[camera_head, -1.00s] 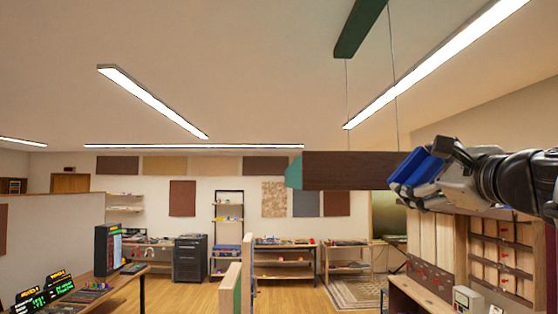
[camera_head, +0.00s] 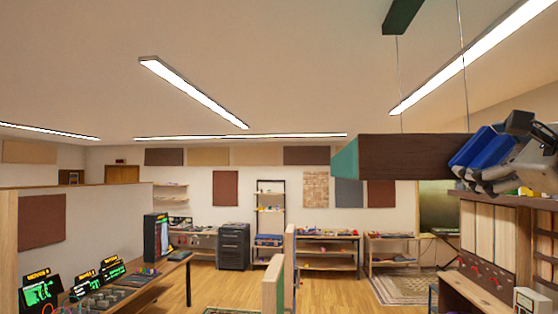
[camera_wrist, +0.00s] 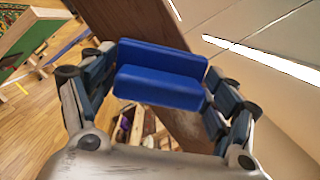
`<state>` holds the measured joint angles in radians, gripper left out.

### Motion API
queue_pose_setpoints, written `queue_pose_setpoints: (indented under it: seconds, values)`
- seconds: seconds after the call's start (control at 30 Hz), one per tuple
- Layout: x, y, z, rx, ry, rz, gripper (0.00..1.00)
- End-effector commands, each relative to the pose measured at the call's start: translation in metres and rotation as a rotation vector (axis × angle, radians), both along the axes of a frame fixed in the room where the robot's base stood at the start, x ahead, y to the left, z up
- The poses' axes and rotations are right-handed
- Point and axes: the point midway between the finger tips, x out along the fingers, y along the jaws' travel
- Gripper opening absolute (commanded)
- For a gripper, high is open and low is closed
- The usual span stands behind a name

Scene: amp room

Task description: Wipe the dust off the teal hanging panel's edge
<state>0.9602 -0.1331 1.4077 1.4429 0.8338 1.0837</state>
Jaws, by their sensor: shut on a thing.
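The hanging panel (camera_head: 420,157) is a long dark brown block with a teal end face (camera_head: 345,160), hung on thin wires at the right in the head view. Its brown side also shows in the wrist view (camera_wrist: 142,22), running diagonally behind my gripper. My gripper (camera_head: 490,155) is shut on a blue block-like wiper (camera_wrist: 160,74), which sits between both fingers. The blue wiper is at the panel's right part in the head view, away from the teal end. I cannot tell whether it touches the panel. I cannot make out dust.
Another dark green panel (camera_head: 403,14) hangs above. A wooden shelf unit (camera_head: 500,240) stands below my gripper at the right. A desk with screens (camera_head: 150,280) is at the left, and upright boards (camera_head: 273,283) stand at the middle front. Air left of the teal end is clear.

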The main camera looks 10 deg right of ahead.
Motion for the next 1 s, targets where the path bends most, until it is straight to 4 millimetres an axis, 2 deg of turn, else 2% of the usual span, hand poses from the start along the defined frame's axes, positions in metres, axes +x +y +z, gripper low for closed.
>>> queue_pose_setpoints:
  seconds: [0.57, 1.0]
  values:
    - [-0.0002, 0.0, 0.0006, 0.0, -0.001, 0.0, 0.57]
    - [0.0071, -0.0021, 0.0008, 0.0, -0.001, 0.0, 0.57]
